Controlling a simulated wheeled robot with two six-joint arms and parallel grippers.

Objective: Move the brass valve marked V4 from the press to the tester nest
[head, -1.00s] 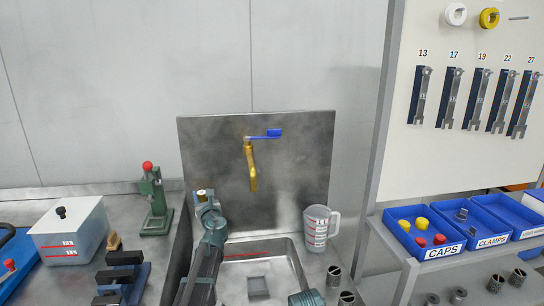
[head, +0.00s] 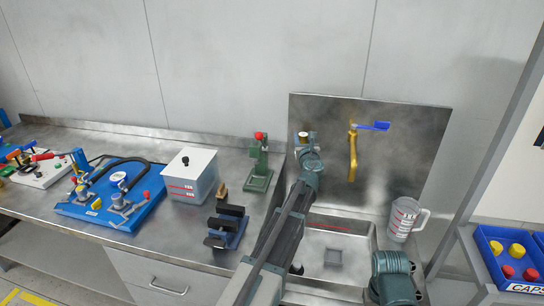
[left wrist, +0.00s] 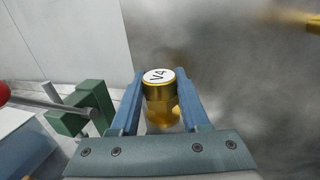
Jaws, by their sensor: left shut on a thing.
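My left gripper (left wrist: 160,112) is shut on the brass valve (left wrist: 161,113), whose white top reads V4 in the left wrist view. The valve is upright between the two blue fingers. In the head view, the left gripper (head: 306,143) holds it up in front of the steel splash panel, right of the green press (head: 258,168) with the red knob. The press is apart from the valve. A blue board (head: 108,208) with gauge, hose and fittings lies on the bench at left; I cannot tell whether it holds the tester nest. My right gripper is not in view.
A white-lidded box (head: 190,178) and a dark-blue block stand (head: 228,225) sit left of the press. A sink (head: 340,240), brass tap (head: 352,160) and measuring jug (head: 404,220) are at right. A white board (head: 40,172) lies at far left.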

